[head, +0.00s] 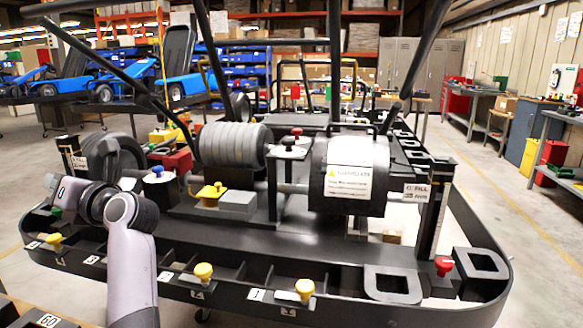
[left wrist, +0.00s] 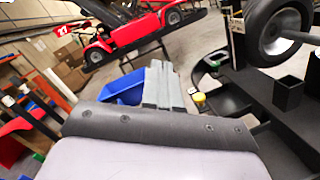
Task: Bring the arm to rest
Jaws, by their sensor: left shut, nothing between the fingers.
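My left arm rises from the bottom left of the head view and bends left over the front left corner of the dark kart stand (head: 290,245). My left gripper (left wrist: 160,72) shows in the left wrist view with its grey fingers together and nothing between them. It points out past the stand's edge, with open space around the fingers. In the head view its fingers are hard to make out behind the wrist. My right gripper is in neither view.
The stand carries rollers, a black drum (head: 322,178) and yellow knobs (head: 204,271) along its front. A red knob (head: 443,265) is at the right corner. In the left wrist view, a blue bin (left wrist: 122,90) lies beyond the fingers and a red kart (left wrist: 130,35) stands behind.

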